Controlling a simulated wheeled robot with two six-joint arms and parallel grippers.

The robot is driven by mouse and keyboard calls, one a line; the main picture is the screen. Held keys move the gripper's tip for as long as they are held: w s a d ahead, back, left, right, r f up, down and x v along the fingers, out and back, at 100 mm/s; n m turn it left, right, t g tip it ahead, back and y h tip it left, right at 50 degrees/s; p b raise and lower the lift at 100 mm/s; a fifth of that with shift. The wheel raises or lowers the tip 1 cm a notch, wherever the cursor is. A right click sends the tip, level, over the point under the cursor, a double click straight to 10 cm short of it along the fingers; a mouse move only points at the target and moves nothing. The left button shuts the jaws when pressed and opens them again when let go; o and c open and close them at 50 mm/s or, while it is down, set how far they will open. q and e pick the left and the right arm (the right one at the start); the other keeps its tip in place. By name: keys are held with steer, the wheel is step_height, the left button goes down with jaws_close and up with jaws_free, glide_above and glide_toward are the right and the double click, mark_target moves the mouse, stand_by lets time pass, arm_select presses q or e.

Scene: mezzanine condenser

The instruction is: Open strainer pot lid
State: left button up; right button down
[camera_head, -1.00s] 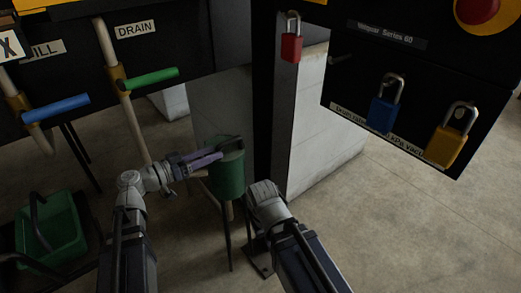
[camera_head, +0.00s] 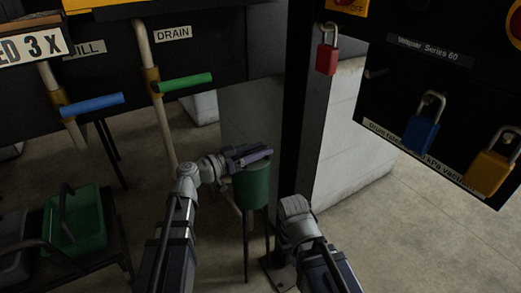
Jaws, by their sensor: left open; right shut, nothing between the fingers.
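The strainer pot (camera_head: 252,188) is a dark green upright cylinder on thin legs, in the middle of the head view. My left gripper (camera_head: 257,157) is open and reaches in from the left at the level of the pot's top, its purplish finger lying across the lid area. The lid and its handle are mostly hidden behind the gripper, and I cannot tell whether the fingers touch them. My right gripper (camera_head: 293,206) is lower, to the right of the pot and apart from it. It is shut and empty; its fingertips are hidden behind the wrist.
A dark post (camera_head: 305,130) and pale block wall (camera_head: 345,140) stand right of the pot. Blue (camera_head: 92,105) and green (camera_head: 184,82) valve handles are at upper left. Red (camera_head: 327,60), blue (camera_head: 420,135) and yellow (camera_head: 487,172) padlocks hang right. A green basket (camera_head: 78,228) sits lower left.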

arm_select(q)
steer(key=shift+w+d, duration=0.15)
steer(key=shift+d, duration=0.1)
jaws_close()
stand_by(0.3)
stand_by(0.9)
